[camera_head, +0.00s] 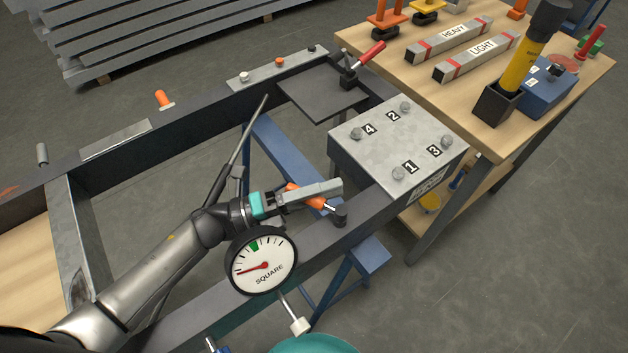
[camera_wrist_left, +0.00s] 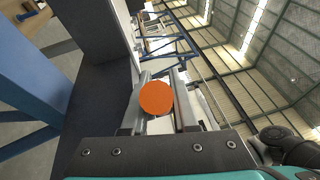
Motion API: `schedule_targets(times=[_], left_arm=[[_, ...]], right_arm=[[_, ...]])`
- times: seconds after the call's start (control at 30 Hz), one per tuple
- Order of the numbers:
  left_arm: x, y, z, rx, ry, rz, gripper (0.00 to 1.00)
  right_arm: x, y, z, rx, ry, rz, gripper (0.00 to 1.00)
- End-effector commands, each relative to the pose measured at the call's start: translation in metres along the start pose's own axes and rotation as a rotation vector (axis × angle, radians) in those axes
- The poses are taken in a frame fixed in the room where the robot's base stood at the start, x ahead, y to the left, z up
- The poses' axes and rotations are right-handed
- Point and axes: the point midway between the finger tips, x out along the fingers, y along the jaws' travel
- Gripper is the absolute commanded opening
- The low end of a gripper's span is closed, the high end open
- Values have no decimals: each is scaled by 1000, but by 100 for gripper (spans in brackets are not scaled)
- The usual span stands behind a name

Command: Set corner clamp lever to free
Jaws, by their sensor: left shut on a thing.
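My left gripper (camera_head: 312,191) reaches over the near beam of the dark frame and is shut on an orange lever handle (camera_head: 322,204). The handle joins a dark round pivot (camera_head: 340,215) on the beam, close to the grey box. In the left wrist view, the round orange end of the lever handle (camera_wrist_left: 157,98) sits between the two fingers (camera_wrist_left: 158,105). The fingers cover part of the handle in the head view. My right gripper is not in view.
A dial marked SQUARE (camera_head: 262,262) stands close below my left wrist. A grey box numbered 1 to 4 (camera_head: 385,155) sits right of the gripper. A red-handled clamp (camera_head: 362,62) is at the far corner. A wooden bench (camera_head: 400,72) holds tools and HEAVY and LIGHT bars.

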Motion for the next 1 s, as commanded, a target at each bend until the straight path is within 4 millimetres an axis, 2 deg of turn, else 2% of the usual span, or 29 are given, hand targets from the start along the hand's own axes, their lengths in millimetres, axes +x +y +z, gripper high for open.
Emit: schedule_targets(times=[0.23, 0.73, 0.77, 1.0], left_arm=[[-1, -1, -1, 11, -81, 12, 0], [-2, 0, -1, 17, -101, 15, 0], [-2, 0, -1, 17, -101, 15, 28], [-2, 0, -1, 16, -100, 15, 55]], right_arm=[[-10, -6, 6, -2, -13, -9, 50], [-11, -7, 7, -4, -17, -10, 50], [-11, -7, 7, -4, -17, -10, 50], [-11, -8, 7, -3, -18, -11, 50]])
